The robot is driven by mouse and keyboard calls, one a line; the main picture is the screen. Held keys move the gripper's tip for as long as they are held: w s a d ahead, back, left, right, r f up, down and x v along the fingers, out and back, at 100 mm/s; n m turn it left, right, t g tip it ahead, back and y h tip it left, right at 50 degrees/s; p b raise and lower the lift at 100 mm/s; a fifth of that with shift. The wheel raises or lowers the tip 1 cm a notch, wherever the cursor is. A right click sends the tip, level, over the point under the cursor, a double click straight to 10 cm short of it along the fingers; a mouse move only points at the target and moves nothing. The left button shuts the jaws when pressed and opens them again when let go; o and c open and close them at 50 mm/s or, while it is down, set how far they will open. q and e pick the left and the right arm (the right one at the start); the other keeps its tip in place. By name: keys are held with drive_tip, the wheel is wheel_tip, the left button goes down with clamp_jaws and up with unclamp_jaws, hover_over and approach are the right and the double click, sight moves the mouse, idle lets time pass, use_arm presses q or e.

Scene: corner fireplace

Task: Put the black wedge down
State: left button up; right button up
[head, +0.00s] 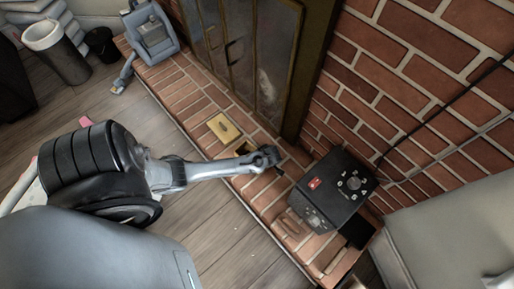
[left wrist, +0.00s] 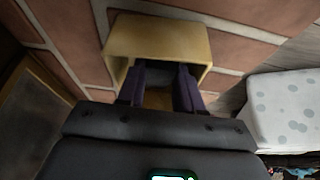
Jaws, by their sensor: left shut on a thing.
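My left gripper (left wrist: 159,88) shows in the left wrist view, with two dark purple fingers shut on a small dark piece, the black wedge (left wrist: 157,74). The fingers hide most of the wedge. Its tip end lies in front of, or just inside, the mouth of a tan hollow block (left wrist: 158,37); I cannot tell which. In the head view my left arm reaches from the left over the brick ledge, and its dark end, the left gripper (head: 268,157), hangs over the bricks. The wedge cannot be made out there. My right gripper is out of view.
The brick ledge (head: 190,98) runs along the glass fireplace doors (head: 245,50). A tan block with a knob (head: 224,127) lies on it, left of my gripper. A black box with dials (head: 340,188) stands to the right. Open wooden floor (head: 215,240) lies in front.

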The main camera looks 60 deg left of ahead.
use_arm(q)
drive_tip(key=shift+f, duration=0.15)
drive_tip(key=o, duration=0.7)
drive_tip(key=shift+o, duration=0.2)
drive_tip(key=p+v, duration=0.6)
drive_tip(key=v, duration=0.4)
drive_tip(key=shift+w+r+p, duration=0.1)
drive_tip(key=shift+r+p, duration=0.2)
drive_tip(key=shift+r, duration=0.15)
drive_tip(key=shift+d+r+p, duration=0.35)
drive_tip(key=shift+r, duration=0.3)
